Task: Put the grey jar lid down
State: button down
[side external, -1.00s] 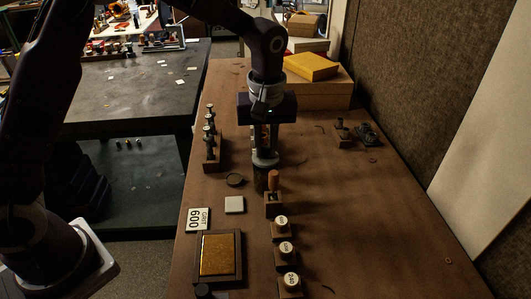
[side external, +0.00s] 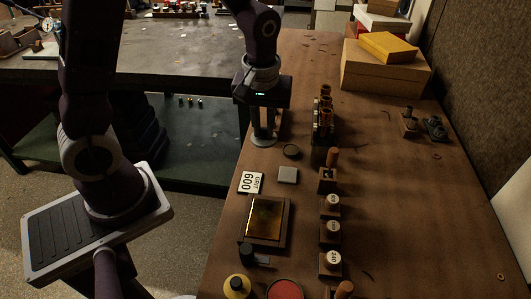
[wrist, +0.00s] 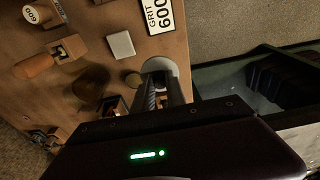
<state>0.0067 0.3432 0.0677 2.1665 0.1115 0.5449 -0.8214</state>
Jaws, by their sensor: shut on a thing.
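My gripper (side external: 264,131) is shut on the grey jar lid (side external: 262,140), a round pale disc held low near the table's left edge. In the wrist view the lid (wrist: 158,66) shows beyond the fingertips, its middle partly covered by them. I cannot tell whether it touches the tabletop. A dark, see-through jar (wrist: 90,84) stands to the left of the lid in the wrist view, apart from it. A flat dark disc (side external: 291,152) lies just right of the lid in the side view.
A pale square pad (side external: 288,175) and a GRIT 600 card (side external: 250,183) lie nearer the camera. A rack with copper-topped parts (side external: 323,118) and a wooden-handled tool in a block (side external: 328,176) stand to the right. The table's left edge is close to my gripper.

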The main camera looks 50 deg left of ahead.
aim_at(265, 158)
notch_tip(265, 158, down, 7)
jog(key=shift+r, duration=0.1)
jog(key=c, duration=1.4)
grip_release()
jog(key=shift+w, duration=0.1)
jog(key=shift+o, duration=0.2)
jog(key=r, duration=0.7)
jog(key=s+d+r, duration=0.1)
jog(key=r, duration=0.3)
jog(key=shift+r, duration=0.2)
jog(key=s+d+r+m+t, duration=0.1)
jog(key=s+r+m, duration=0.3)
jog(key=s, duration=0.4)
jog(key=s+d+r+m+t+h, duration=0.1)
jog(key=s+r+m+t, duration=0.2)
jog(key=s+r+m, duration=0.2)
jog(key=s+r, duration=0.1)
jog(key=s, duration=0.2)
jog(key=shift+s+d+r+t, duration=0.2)
jog(key=shift+s+d+t, duration=0.1)
jog(key=shift+s, duration=0.1)
